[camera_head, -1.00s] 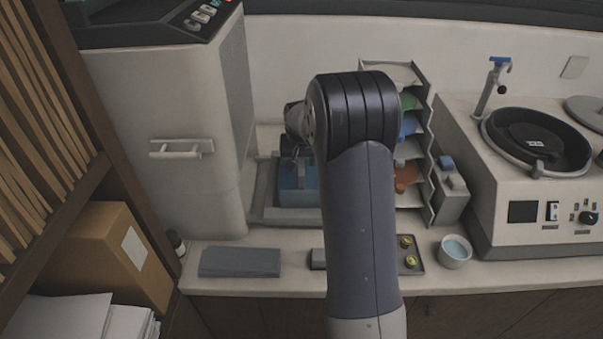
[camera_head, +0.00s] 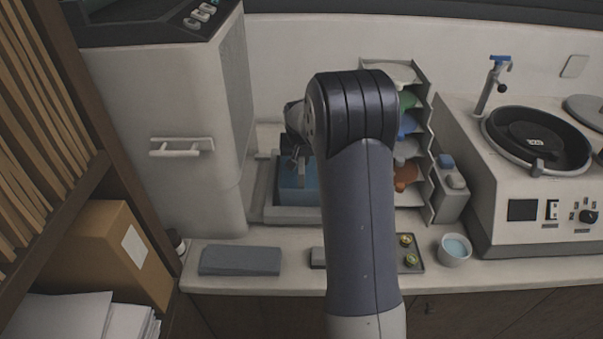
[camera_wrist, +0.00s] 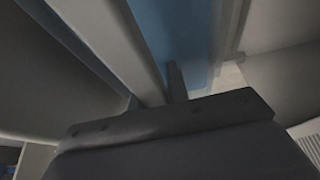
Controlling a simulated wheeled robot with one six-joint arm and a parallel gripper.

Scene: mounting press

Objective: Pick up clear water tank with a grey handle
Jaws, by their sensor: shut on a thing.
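The clear water tank (camera_head: 298,186), showing blue, stands in a pale frame on the counter between the large press and the shelf rack. My gripper (camera_head: 297,158) is at the top of the tank, shut on it. The grip itself is small and partly hidden by my wrist and arm in the head view. In the wrist view the blue tank wall (camera_wrist: 185,35) fills the upper middle, and a dark finger of my gripper (camera_wrist: 176,82) shows against it. A long grey bar (camera_wrist: 110,40) runs beside the blue wall; I cannot tell whether it is the handle.
The large press (camera_head: 165,120) stands close on the left. A rack with coloured trays (camera_head: 408,125) is close on the right, partly behind my arm.

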